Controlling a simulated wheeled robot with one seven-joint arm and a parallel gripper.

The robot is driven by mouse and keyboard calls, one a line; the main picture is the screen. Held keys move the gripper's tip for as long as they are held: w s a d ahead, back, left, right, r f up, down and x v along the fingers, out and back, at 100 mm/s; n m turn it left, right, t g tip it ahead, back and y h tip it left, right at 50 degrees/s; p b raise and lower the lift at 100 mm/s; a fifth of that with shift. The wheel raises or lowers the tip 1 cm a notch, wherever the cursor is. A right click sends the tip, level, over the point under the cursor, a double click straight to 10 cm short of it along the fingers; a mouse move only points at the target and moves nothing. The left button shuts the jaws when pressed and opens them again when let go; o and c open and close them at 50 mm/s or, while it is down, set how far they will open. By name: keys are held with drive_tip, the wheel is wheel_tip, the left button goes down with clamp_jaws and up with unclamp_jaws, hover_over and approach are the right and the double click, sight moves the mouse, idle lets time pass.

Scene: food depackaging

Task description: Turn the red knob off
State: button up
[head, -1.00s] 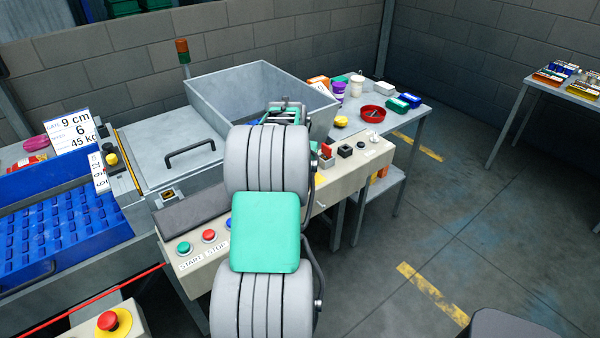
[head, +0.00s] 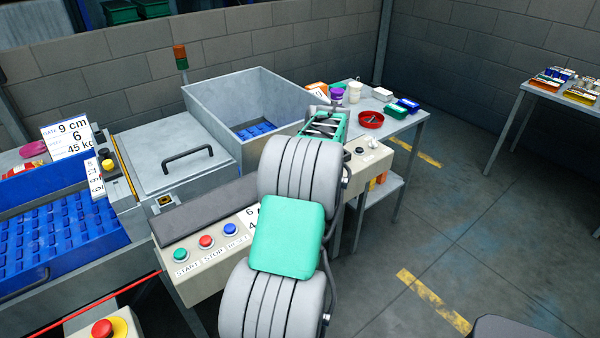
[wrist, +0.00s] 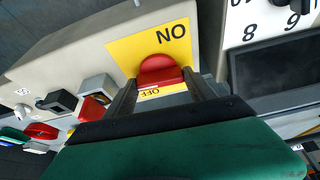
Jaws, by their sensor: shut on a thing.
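The red knob (wrist: 160,70) sits on a yellow plate (wrist: 125,50) on the cream control panel, in the wrist view. The plate reads ON and OFF, both upside down in the picture; OFF is on the side nearer my gripper. My gripper (wrist: 160,84) is shut on the knob, with one dark finger on each side. In the head view my arm hides the knob and the fingertips.
Beside the plate are a red switch (wrist: 91,107), a black switch (wrist: 58,101) and a numbered dial (wrist: 270,20). In the head view, START, STOP and RESET buttons (head: 205,242) line the panel's left part. An open metal hopper (head: 215,97) stands behind.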

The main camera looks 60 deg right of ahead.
drive_tip(key=shift+r+n, duration=0.1)
drive_tip(key=shift+n, duration=0.4)
drive_tip(key=o, duration=1.4)
drive_tip(key=v, duration=0.7)
drive_tip(key=shift+s+r, duration=0.15)
drive_tip(key=shift+r, duration=0.15)
